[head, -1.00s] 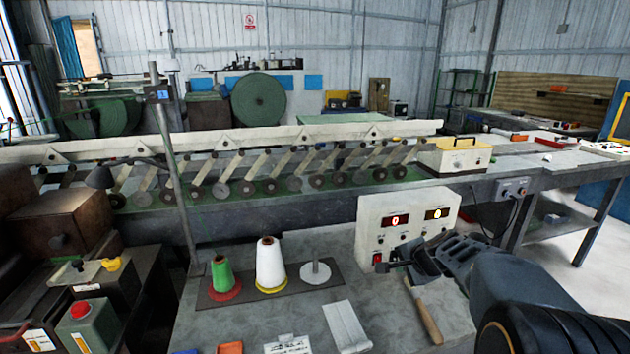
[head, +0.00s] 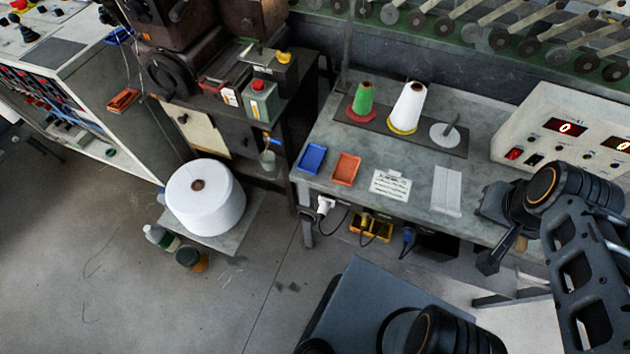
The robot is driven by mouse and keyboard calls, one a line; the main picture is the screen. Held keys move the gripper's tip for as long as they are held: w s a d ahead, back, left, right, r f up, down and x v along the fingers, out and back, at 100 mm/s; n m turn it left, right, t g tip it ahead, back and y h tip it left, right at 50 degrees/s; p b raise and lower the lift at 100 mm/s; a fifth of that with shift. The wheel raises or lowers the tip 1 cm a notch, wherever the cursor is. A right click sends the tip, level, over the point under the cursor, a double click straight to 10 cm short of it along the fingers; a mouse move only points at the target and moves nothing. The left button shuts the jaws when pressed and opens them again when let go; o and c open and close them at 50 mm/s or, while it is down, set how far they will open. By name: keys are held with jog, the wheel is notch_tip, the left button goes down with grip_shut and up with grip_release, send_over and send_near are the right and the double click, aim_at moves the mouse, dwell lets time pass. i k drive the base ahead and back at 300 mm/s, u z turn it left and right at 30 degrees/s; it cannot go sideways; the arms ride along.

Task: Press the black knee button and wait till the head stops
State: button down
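The machine with the brown head (head: 230,25) stands on a dark stand at the upper left, partly cut off by the top edge. A small dark round spot (head: 182,118) shows on the pale panel (head: 205,132) of its stand; I cannot tell if it is the black knee button. A large black wheel (head: 166,76) sits at the head's left side. My gripper (head: 487,245) is at the right, over the front edge of the grey bench, well away from the machine. Its fingers are dark and partly hidden, so their opening is unclear.
The grey bench (head: 320,185) holds green (head: 364,98) and white (head: 408,105) cones, a blue tray (head: 312,158), an orange tray (head: 346,168) and a display box (head: 570,135). A big white roll (head: 205,196) and bottles (head: 160,237) stand before the machine. The floor at lower left is clear.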

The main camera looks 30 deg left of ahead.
aim_at(304, 217)
jog(key=u, duration=1.75)
jog(key=k, duration=0.35)
jog(key=u, duration=0.05)
jog(key=i, duration=0.35)
